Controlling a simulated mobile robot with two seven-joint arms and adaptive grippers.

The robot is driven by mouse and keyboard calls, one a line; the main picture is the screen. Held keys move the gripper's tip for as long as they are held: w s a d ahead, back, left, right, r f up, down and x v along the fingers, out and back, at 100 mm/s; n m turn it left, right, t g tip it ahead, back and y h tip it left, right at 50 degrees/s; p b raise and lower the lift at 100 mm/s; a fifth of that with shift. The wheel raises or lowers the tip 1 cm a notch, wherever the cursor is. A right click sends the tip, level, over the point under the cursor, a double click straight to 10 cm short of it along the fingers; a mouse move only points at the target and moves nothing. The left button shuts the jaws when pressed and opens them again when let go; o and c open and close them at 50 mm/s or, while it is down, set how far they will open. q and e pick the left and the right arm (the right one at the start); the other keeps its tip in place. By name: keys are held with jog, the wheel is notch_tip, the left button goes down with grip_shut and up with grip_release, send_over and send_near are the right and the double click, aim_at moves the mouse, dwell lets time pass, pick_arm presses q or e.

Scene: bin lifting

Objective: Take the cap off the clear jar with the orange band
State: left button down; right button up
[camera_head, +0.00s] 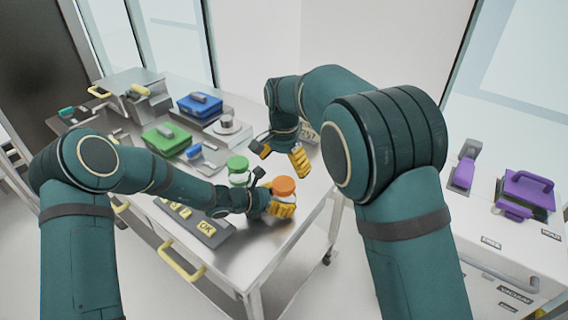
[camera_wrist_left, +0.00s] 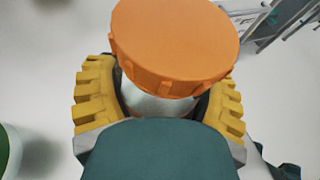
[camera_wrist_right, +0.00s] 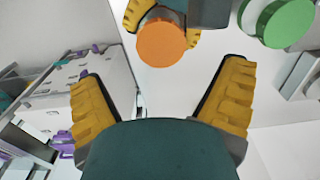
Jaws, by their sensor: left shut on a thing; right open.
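The clear jar (camera_wrist_left: 158,104) has an orange cap (camera_wrist_left: 175,45) on top. My left gripper (camera_head: 281,209) is shut around the jar body below the cap, with one yellow finger on each side in the left wrist view. The orange cap (camera_head: 284,186) shows above the left fingers in the head view. My right gripper (camera_head: 283,156) is open and empty, above and behind the jar. In the right wrist view the orange cap (camera_wrist_right: 161,43) lies beyond the open yellow fingers, apart from them. Most of the jar body is hidden by the left gripper.
A jar with a green cap (camera_head: 238,164) stands just left of the orange-capped jar. Green (camera_head: 167,138) and blue (camera_head: 200,104) cases sit farther back on the metal table (camera_head: 275,236). A dark tray with yellow labels (camera_head: 193,222) lies near the front edge. Purple items (camera_head: 525,192) are on the right cabinet.

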aim_at(284, 183)
notch_tip(284, 183, down, 7)
jog(key=shift+r, duration=0.15)
dwell(0.4)
jog(key=c, duration=1.3)
pick_arm(q)
jog(key=shift+w, duration=0.1)
pick_arm(e)
jog(key=shift+d+n, duration=0.1)
jog(key=shift+n, duration=1.6)
jog(key=o, duration=1.2)
jog(key=shift+o, duration=0.2)
